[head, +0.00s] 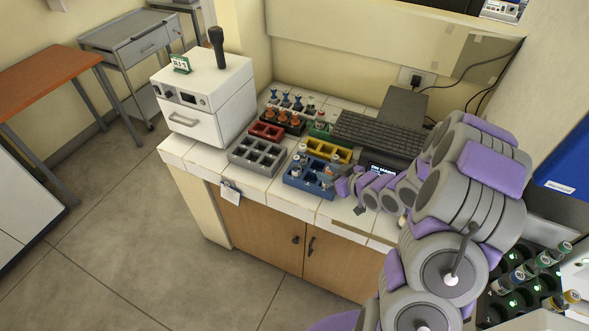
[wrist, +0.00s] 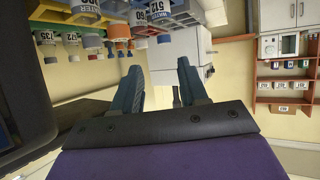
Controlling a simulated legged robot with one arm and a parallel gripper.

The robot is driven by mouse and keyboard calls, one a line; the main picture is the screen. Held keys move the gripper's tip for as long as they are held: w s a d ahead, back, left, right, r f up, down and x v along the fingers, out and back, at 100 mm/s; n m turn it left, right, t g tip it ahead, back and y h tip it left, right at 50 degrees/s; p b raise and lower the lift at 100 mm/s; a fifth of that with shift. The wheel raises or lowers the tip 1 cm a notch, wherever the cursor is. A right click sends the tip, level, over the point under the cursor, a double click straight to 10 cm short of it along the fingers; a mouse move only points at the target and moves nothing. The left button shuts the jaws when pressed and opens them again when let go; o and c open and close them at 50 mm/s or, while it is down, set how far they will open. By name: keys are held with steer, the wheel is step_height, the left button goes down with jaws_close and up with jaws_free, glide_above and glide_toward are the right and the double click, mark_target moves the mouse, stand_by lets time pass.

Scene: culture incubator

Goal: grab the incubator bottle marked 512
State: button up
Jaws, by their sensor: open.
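In the wrist view, which looks upside down, a small label that seems to read 512 shows on a bottle (wrist: 157,4) at the top edge, partly cut off. My gripper (wrist: 158,78) is open there, with nothing between its two blue-grey fingers. In the head view my gripper (head: 350,197) is beside the right end of the blue rack (head: 308,190), apart from any grip. Small bottles (head: 327,174) stand in that rack, but their labels are too small to read. My own arm hides part of the counter.
A grey empty rack (head: 257,158), a red rack (head: 266,131) and a yellow rack (head: 325,149) crowd the counter. A keyboard (head: 378,132) lies behind. A white box device (head: 205,97) stands left. A dark lit rack (head: 497,307) with several bottles is at lower right.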

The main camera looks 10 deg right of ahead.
steer(key=b, duration=0.1)
glide_toward(297, 157)
steer(key=shift+y, duration=0.3)
steer(key=w+a+f, duration=0.2)
steer(key=w+f, duration=0.1)
steer(key=shift+f, duration=0.2)
steer(key=shift+r+b+x, duration=0.15)
steer(key=shift+b+x, duration=0.2)
steer(key=shift+x, duration=1.2)
steer(key=shift+r+b+x, duration=0.15)
steer(key=shift+b+x, duration=0.15)
steer(key=shift+x, duration=1.2)
steer(key=shift+w, duration=0.1)
steer(key=shift+d, duration=0.1)
steer(key=shift+d, duration=0.15)
steer(key=c, duration=0.3)
steer(key=shift+a, duration=0.2)
jaws_close()
